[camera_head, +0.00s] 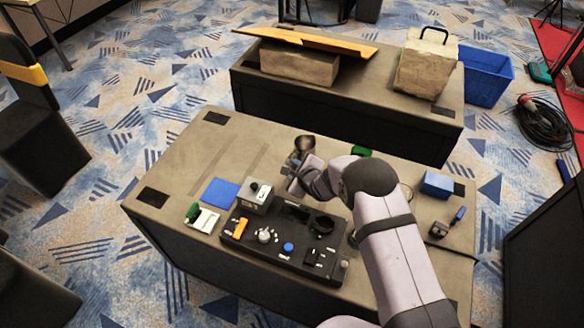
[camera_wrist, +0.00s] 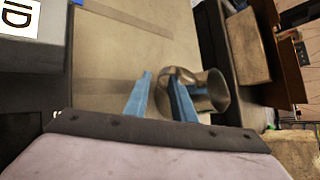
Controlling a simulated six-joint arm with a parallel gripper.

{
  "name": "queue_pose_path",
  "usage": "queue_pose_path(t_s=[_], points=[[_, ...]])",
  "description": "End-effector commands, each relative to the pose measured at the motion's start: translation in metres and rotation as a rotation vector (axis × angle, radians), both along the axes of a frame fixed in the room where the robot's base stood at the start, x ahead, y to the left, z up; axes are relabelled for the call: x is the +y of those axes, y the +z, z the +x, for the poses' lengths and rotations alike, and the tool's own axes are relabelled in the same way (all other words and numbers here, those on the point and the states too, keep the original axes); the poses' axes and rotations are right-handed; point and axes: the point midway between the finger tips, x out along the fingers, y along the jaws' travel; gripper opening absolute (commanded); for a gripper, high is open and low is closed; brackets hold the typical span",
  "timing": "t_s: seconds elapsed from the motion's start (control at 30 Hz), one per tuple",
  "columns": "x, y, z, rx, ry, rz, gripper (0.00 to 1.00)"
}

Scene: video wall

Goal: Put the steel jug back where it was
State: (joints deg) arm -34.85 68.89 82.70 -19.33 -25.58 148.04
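The steel jug (camera_head: 303,144) stands on the near table, just beyond my gripper (camera_head: 293,175) in the head view. In the wrist view the jug (camera_wrist: 214,90) lies sideways in the picture, its round mouth facing right. My gripper (camera_wrist: 162,92) has two blue fingers, spread apart with a clear gap. The right finger overlaps the jug's body in the picture, and the jug's handle side shows near the gap between the fingers. I cannot tell whether the fingers touch it. The fingers are not closed on the jug.
A black panel (camera_head: 268,248) with knobs sits in front of my gripper, beside a grey box (camera_head: 257,195) and a blue square (camera_head: 220,192). A blue box (camera_head: 437,184) is at the right. The table left of the jug is mostly clear.

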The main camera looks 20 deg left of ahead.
Motion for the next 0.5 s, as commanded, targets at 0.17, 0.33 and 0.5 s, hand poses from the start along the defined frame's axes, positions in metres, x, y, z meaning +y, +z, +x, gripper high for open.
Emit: queue_pose_path(t_s=[0.17,0.33,0.5], points=[[0.0001,0.0003,0.0001,0.000,0.000,0.000,0.23],[-0.0004,0.0029,-0.0004,0.000,0.000,0.000,0.23],[-0.0060,0.0084,-0.0054,0.000,-0.001,-0.001,0.23]])
